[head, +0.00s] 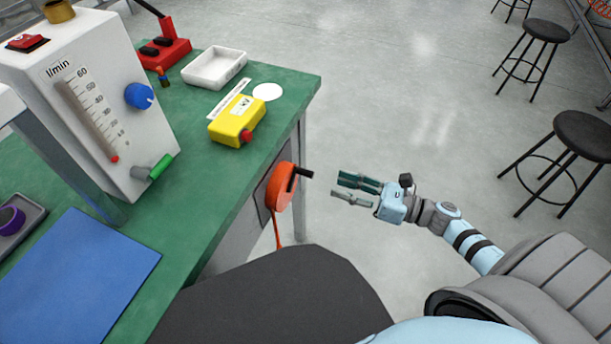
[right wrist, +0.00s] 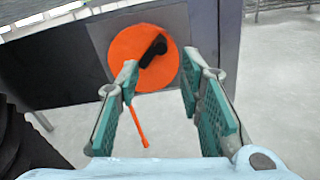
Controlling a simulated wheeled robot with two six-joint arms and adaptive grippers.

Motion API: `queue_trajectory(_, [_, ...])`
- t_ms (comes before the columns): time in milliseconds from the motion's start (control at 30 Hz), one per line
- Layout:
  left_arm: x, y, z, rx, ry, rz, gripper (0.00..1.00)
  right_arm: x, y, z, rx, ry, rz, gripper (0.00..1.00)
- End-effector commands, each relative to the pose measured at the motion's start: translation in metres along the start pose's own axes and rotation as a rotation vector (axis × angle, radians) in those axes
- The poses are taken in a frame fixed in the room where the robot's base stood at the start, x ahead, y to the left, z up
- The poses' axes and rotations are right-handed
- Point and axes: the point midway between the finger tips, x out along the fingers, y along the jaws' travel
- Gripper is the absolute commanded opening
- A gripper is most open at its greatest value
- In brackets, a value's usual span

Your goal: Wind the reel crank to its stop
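The orange reel (head: 281,188) is mounted on the side of the workbench, with a black crank handle (head: 301,173) sticking out to the right. An orange cord hangs below the reel. In the right wrist view the reel face (right wrist: 130,60) shows between and beyond my fingers, with the black crank (right wrist: 154,48) pointing to its upper right. My right gripper (head: 355,189) is open and empty, a short way to the right of the crank and not touching it. In the right wrist view my right gripper's fingers (right wrist: 160,85) are spread apart. My left gripper is not in view.
The green-topped bench (head: 215,215) carries a white flow meter (head: 95,110), a yellow box (head: 237,122) with a red button, a white tray (head: 215,68) and a blue mat (head: 85,280). Black stools (head: 584,134) stand at the right. Floor around my right gripper is clear.

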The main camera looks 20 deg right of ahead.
Motion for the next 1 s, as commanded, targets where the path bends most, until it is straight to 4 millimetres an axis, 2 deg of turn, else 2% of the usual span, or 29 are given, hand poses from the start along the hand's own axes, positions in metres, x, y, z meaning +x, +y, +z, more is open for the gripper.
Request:
queue_trajectory(33, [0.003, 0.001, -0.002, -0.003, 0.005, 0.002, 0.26, 0.014, 0.0, 0.001, -0.003, -0.008, 0.0, 0.34])
queue_trajectory(200, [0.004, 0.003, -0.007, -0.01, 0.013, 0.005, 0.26, 0.059, -0.001, 0.001, 0.001, -0.007, -0.002, 0.34])
queue_trajectory(333, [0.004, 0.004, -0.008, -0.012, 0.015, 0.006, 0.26, 0.083, -0.001, 0.001, 0.003, -0.005, -0.004, 0.34])
queue_trajectory(500, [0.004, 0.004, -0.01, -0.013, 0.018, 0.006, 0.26, 0.097, -0.001, 0.0, 0.004, -0.003, -0.005, 0.34])
queue_trajectory(767, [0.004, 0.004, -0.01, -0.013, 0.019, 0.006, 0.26, 0.099, -0.001, 0.0, 0.004, -0.001, -0.005, 0.34])
queue_trajectory(1000, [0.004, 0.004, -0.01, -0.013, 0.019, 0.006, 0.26, 0.099, -0.001, 0.0, 0.004, -0.001, -0.005, 0.0])
